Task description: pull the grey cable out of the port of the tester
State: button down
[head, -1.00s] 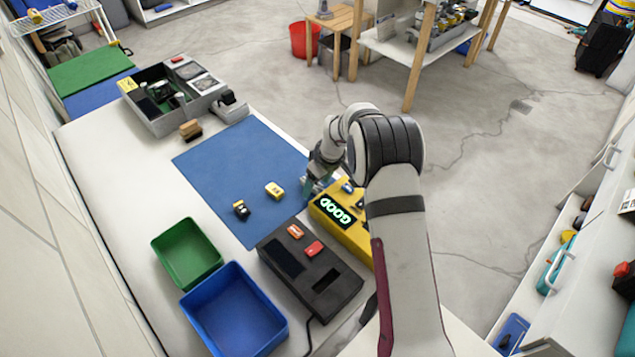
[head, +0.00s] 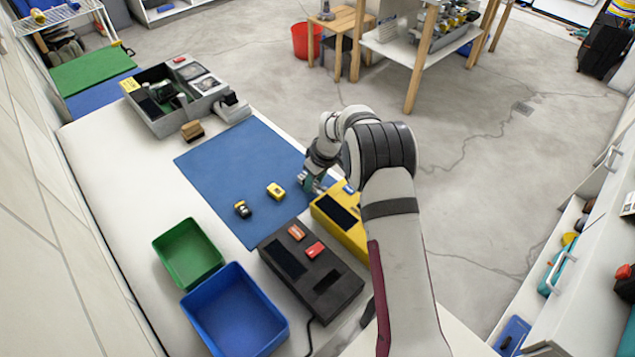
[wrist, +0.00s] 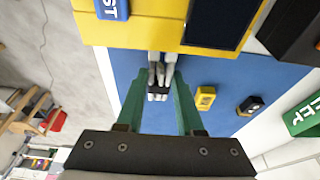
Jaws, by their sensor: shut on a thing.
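The yellow tester (head: 352,238) stands at the right edge of the table, and its display (head: 337,209) is dark. In the wrist view the tester (wrist: 150,32) fills the top, with a blue button (wrist: 112,9) and the dark display. My gripper (head: 312,184) is low beside the tester's far end, over the blue mat's edge. In the wrist view its teal fingers (wrist: 159,80) are closed around the grey cable's end (wrist: 154,58), right by the tester's edge. I cannot tell whether a gap separates plug and port; the port itself is hidden.
The blue mat (head: 225,165) holds two small yellow-and-black blocks (head: 275,190). A black device (head: 300,265) with orange and red parts lies close to the tester. Green (head: 188,270) and blue (head: 200,300) bins stand left of it. A grey parts box (head: 165,125) is at the back.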

aim_at(304, 177)
jog(key=shift+w+a, duration=1.35)
jog(key=shift+a, duration=0.05)
jog(key=shift+f, duration=0.25)
jog(key=shift+f, duration=0.45)
jog(key=shift+c, duration=2.3)
grip_release()
jog(key=shift+s, duration=0.1)
